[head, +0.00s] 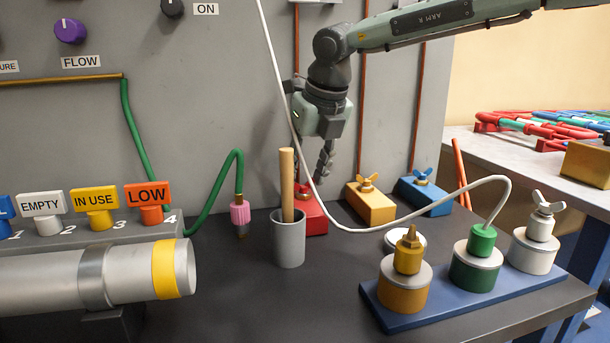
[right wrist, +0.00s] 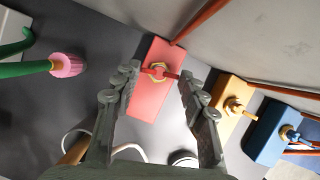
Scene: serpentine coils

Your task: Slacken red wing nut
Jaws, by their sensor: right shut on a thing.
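The red block (head: 313,218) stands on the dark bench at the foot of the grey panel. In the right wrist view the red block (right wrist: 157,98) lies between my fingers. On it sits a brass nut part with the red wing nut (right wrist: 171,75), a small reddish wing reaching right. My right gripper (head: 309,182) points down over the red block; in the right wrist view its fingers (right wrist: 160,76) stand on both sides of the wing nut, shut on it across a wide span. In the head view the fingers hide the wing nut. My left gripper is not in view.
A grey cup (head: 289,243) with a wooden rod stands just in front. A white cable (head: 380,229) loops past my gripper to a green-capped pot. Yellow (head: 371,205) and blue (head: 424,196) blocks with wing nuts stand to the right. A pink-tipped green hose (head: 240,215) hangs left.

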